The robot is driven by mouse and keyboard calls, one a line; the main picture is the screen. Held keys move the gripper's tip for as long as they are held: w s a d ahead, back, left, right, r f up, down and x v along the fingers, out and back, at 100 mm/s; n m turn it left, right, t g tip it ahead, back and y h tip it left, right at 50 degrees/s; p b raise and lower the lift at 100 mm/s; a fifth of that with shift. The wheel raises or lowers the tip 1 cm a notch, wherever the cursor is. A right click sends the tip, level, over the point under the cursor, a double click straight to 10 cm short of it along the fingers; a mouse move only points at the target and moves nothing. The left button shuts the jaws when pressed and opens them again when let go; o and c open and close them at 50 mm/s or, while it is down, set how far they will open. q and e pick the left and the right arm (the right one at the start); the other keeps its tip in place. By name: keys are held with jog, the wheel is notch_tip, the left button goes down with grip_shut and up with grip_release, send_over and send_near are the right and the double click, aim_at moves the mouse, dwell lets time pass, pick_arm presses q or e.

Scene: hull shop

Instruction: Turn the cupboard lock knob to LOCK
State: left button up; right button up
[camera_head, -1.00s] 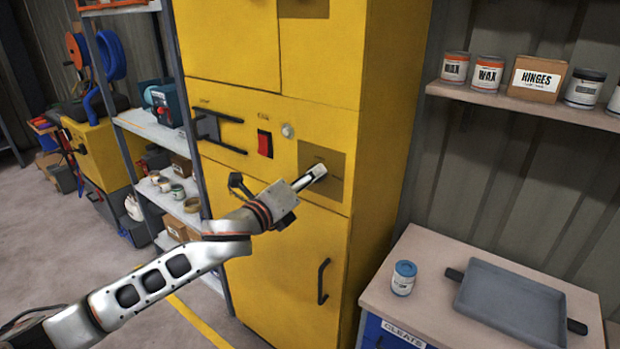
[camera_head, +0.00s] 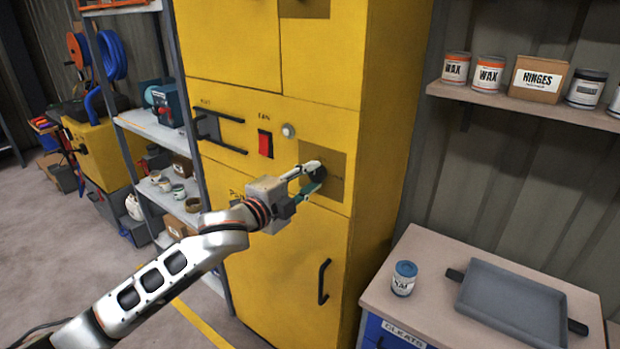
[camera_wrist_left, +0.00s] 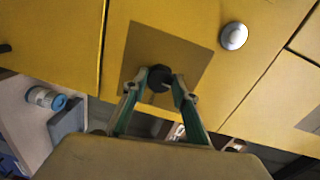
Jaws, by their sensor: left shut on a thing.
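The yellow cupboard (camera_head: 390,120) stands in front of me. Its lock knob (camera_wrist_left: 160,76) is a dark round knob on a brownish square plate, which also shows in the head view (camera_head: 336,163). My left gripper (camera_head: 317,172) is at the plate with its two fingers on either side of the knob, shut on it. In the left wrist view the fingertips (camera_wrist_left: 158,83) touch the knob's sides. The LOCK marking cannot be read, and the fingers partly cover the knob in the head view. My right gripper is not in view.
A red switch (camera_head: 265,144) and a round silver button (camera_head: 288,130) sit left of the plate. A black door handle (camera_head: 323,282) is below. A bench with a grey tray (camera_head: 510,300) and a blue-lidded can (camera_head: 403,278) stands at right.

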pick_arm(q)
jog(key=shift+n, duration=0.5)
jog(key=o, duration=1.1)
jog(key=v, duration=1.2)
jog(key=shift+f, duration=0.1)
